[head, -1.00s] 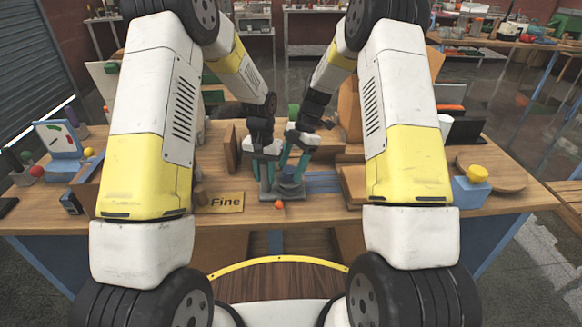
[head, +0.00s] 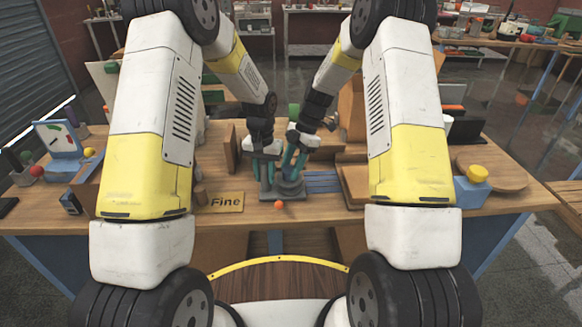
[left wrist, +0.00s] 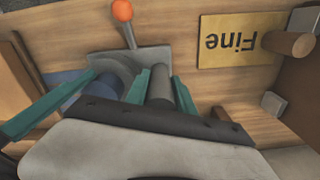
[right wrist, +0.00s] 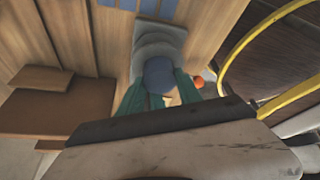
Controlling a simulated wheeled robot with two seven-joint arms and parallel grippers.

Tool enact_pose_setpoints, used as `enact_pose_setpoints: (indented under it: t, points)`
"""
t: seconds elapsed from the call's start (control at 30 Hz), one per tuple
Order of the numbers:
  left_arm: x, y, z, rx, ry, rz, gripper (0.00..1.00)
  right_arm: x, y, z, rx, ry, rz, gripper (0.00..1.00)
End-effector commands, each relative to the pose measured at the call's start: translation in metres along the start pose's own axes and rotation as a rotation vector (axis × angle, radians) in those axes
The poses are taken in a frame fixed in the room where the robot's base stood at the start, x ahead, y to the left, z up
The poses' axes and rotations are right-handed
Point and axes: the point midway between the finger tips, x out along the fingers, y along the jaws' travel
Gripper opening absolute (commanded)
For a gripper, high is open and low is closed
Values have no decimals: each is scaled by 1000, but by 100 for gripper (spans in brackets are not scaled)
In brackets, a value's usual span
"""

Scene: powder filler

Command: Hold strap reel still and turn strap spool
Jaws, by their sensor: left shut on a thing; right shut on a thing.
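The strap reel has a grey base (head: 268,195) standing on the table, with a grey upright post (left wrist: 160,88) on it. My left gripper (head: 266,181) is shut on that post; its teal fingers lie on either side in the left wrist view (left wrist: 161,92). The strap spool is a stepped grey disc (right wrist: 160,42) with a round blue top (right wrist: 159,70). My right gripper (right wrist: 160,88) is shut on the blue top, from above. In the head view, my right gripper (head: 294,163) slants over the reel, close beside the left one. The fingers partly hide the spool there.
A lever with an orange knob (head: 278,204) sticks out at the reel's front. A "Fine" plate (head: 222,202) lies to the left. Blue slats (head: 322,182) and a wooden block (head: 354,187) are to the right. A brown upright board (head: 230,148) stands behind left.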

Motion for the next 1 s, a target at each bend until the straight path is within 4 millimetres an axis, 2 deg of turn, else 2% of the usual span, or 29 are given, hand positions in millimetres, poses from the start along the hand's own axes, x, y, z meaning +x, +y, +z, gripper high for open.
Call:
enact_pose_setpoints:
  t: [1.0]
  points:
    - [0,0,0,1,-1,0,0,0,-4,-2,830,-1,346,1]
